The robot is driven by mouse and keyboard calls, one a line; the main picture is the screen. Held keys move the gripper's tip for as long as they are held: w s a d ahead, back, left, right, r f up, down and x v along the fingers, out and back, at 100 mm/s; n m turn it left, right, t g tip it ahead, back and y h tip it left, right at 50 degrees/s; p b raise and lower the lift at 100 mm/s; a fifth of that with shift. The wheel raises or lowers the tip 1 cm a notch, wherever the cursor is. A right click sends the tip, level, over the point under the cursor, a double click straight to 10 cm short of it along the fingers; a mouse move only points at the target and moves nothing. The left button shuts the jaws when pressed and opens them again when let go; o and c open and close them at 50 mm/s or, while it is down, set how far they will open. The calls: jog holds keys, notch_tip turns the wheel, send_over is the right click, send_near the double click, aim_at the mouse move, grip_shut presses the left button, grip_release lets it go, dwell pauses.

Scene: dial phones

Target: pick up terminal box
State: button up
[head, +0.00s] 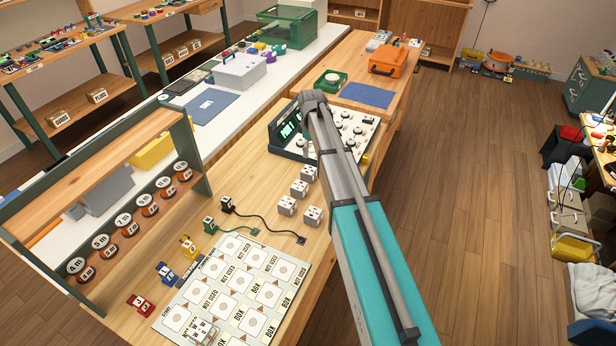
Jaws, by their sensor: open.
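I cannot tell for sure which thing is the terminal box. Several small white boxes with dark spots stand on the wooden bench, among them a back one (300,188), a left one (287,206) and a right one (312,215). Another white box (201,330) sits on the near-left part of a printed board (236,287) whose cells read BOX and NOT USED. My arm reaches up from the lower right, passing to the right of the boxes. Its grey far end is over the console (352,128). No gripper fingers show, and no box is visibly held.
Small black (227,204), green (208,225), yellow (188,246), blue (167,272) and red (140,305) pieces line the board's left side. Cords lie behind it. A rack (97,190) with labelled round parts stands at left. An orange case (387,60) is farther back.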

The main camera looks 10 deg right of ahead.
aim_at(311, 170)
jog(key=shift+f+b, duration=3.55)
jog(key=shift+f, duration=0.3)
jog(key=shift+f, duration=0.15)
notch_tip(311, 170, down, 5)
jog(key=b, duration=0.5)
jog(key=c, duration=1.1)
jog(key=shift+r, duration=0.2)
jog(key=shift+r+p, duration=1)
jog(key=s+a+r+p, duration=0.4)
jog(key=s+r+p, duration=0.6)
jog(key=s, duration=0.3)
jog(key=shift+s+r+p, duration=0.2)
jog(key=shift+r+p, duration=0.2)
